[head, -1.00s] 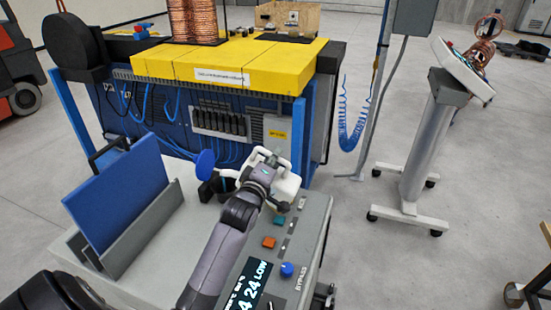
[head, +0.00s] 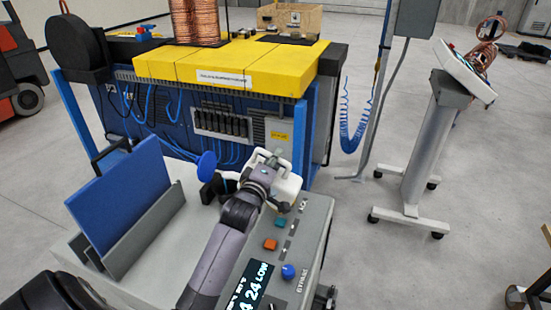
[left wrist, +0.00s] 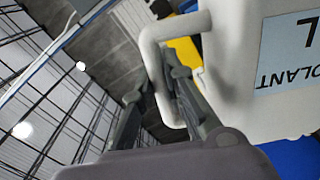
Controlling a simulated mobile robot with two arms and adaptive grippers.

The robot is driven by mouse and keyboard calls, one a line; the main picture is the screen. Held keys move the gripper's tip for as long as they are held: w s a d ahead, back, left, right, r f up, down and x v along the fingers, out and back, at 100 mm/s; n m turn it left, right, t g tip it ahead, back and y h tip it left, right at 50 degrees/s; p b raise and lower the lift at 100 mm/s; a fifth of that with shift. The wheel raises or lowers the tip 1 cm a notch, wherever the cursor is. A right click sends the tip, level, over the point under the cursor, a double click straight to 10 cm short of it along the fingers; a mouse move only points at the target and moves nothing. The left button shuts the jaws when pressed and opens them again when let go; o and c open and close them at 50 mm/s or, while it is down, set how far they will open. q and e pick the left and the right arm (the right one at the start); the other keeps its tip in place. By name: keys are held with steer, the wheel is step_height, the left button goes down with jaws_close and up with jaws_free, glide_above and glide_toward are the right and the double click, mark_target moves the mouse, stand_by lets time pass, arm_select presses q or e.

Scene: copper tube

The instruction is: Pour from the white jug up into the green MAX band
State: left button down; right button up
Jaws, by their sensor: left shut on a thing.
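The white jug (head: 288,186) is held over the grey machine top, mostly behind my left gripper (head: 268,162) in the head view. In the left wrist view the jug (left wrist: 226,85) is close, with an upside-down light-blue label reading "OLANT". My left gripper (left wrist: 182,98) is shut on the jug's handle (left wrist: 150,52). A black filler neck (head: 212,189) with a blue round cap (head: 207,163) stands left of the jug. The spout, any liquid stream and a green MAX band cannot be made out. My right gripper is not in view.
A control panel (head: 297,228) with coloured buttons and a display (head: 248,285) reading "24 LOW" lies right of my arm. A blue board (head: 122,197) stands in a grey holder at left. A yellow-topped machine (head: 230,64) stands behind. The floor at right is partly clear.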

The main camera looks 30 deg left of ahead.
arm_select(q)
steer(key=shift+s+a+r+n+p, duration=0.15)
steer(key=shift+a+r+n+p, duration=0.55)
steer(key=shift+p, duration=0.55)
steer(key=shift+s+a+r+n+p, duration=0.1)
steer(key=shift+a+r+n+p, duration=0.35)
steer(key=shift+r+p, duration=0.65)
stand_by(5.3)
